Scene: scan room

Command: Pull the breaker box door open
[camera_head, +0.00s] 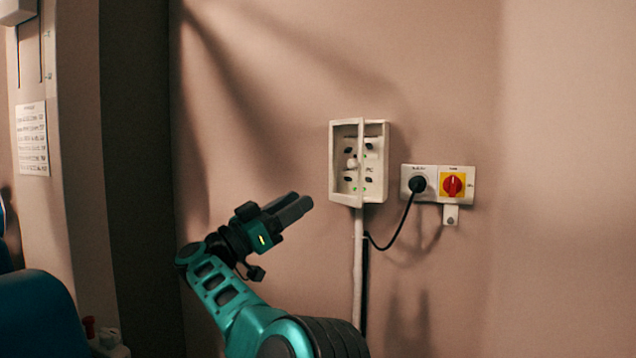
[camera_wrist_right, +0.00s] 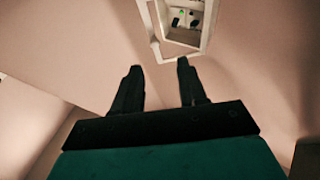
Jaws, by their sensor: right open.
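The breaker box (camera_head: 376,131) is a white box on the wall, right of centre in the head view, with dark switches and small green lights inside. Its white-framed door (camera_head: 361,190) stands partly open, the free edge out from the wall, and the switches show through it. A pale round knob (camera_head: 352,162) shows at the door's middle. My right gripper (camera_head: 295,207) is left of and below the box, open and empty, apart from the door. In the right wrist view, the box (camera_wrist_right: 206,27) is beyond the two spread fingers (camera_wrist_right: 158,68). My left gripper is out of view.
A socket with a black plug (camera_head: 418,184) and a red rotary switch (camera_head: 453,185) are on the wall right of the box. A black cable hangs from the plug. A pale conduit (camera_head: 358,260) runs down below the box. The wall left of the box is bare.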

